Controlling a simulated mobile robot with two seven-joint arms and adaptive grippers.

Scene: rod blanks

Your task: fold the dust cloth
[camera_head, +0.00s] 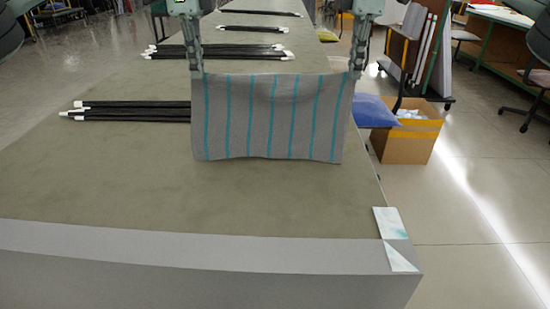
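The dust cloth (272,118) is grey with teal stripes. It hangs upright between my two grippers, its top edge sagging slightly, above the long table (120,195). My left gripper (196,73) is shut on its upper left corner. My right gripper (355,74) is shut on its upper right corner. Whether the lower edge touches the table, I cannot tell. The cloth hides part of the table and the right ends of the nearest rods.
Black rods with white ends lie in bundles: a near one (135,111) at left, others (218,51) further back. A patterned piece (395,238) lies at the table's front right corner. A cardboard box (408,140) stands on the floor at right.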

